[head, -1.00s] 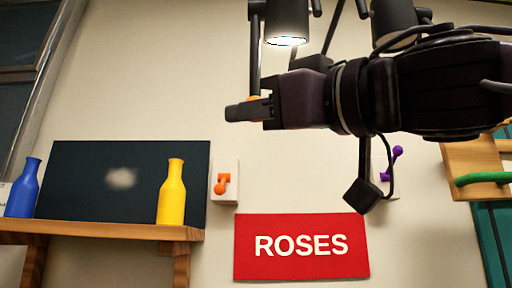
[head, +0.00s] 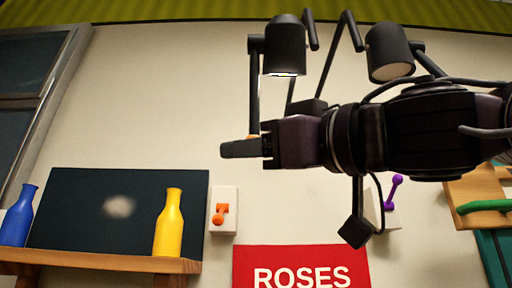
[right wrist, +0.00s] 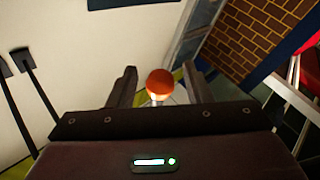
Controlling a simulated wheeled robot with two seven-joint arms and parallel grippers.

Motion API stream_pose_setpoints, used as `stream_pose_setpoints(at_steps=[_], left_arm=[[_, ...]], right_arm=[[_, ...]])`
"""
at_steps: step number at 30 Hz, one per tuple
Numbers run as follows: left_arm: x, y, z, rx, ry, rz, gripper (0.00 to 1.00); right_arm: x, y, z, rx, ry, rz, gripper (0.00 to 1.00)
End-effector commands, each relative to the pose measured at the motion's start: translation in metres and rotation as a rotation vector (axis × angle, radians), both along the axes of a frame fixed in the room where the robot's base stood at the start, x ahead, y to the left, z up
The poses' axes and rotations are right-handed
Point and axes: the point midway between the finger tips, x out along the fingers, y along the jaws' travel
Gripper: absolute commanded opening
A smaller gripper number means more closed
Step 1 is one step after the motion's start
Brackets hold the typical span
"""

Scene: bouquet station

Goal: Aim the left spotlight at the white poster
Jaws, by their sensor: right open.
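The left spotlight (head: 285,48) is a black can hanging at the top middle in the head view, lit and facing down. A thin black rod (head: 254,95) runs down from its side to an orange ball knob, mostly hidden behind my right gripper (head: 232,148). In the right wrist view the orange knob (right wrist: 159,82) sits between the fingers of the open right gripper (right wrist: 161,82), with gaps visible on both sides. No white poster is in view; a red ROSES poster (head: 301,256) hangs below. My left gripper is not in view.
A second spotlight (head: 389,52) hangs to the right. A dark board (head: 75,215) with a pale smudge stands behind a blue bottle (head: 17,218) and a yellow bottle (head: 169,225) on a wooden shelf (head: 100,262). Orange (head: 221,213) and purple (head: 394,190) switches are on the wall.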

Motion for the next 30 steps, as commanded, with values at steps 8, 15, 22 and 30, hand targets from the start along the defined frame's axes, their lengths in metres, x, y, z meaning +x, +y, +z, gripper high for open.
stream_pose_setpoints(at_steps=[8, 15, 22, 30], left_arm=[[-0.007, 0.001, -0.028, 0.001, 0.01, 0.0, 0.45], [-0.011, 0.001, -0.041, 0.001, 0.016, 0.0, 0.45], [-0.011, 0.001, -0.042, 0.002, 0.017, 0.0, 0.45], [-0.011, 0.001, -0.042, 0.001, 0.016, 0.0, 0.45]], right_arm=[[-0.026, -0.03, -0.013, 0.005, -0.004, -0.001, 0.46], [-0.046, -0.054, -0.019, 0.002, -0.001, -0.001, 0.46], [-0.049, -0.058, -0.018, 0.002, -0.001, 0.001, 0.46], [-0.049, -0.058, -0.018, 0.002, -0.001, 0.0, 0.46]])
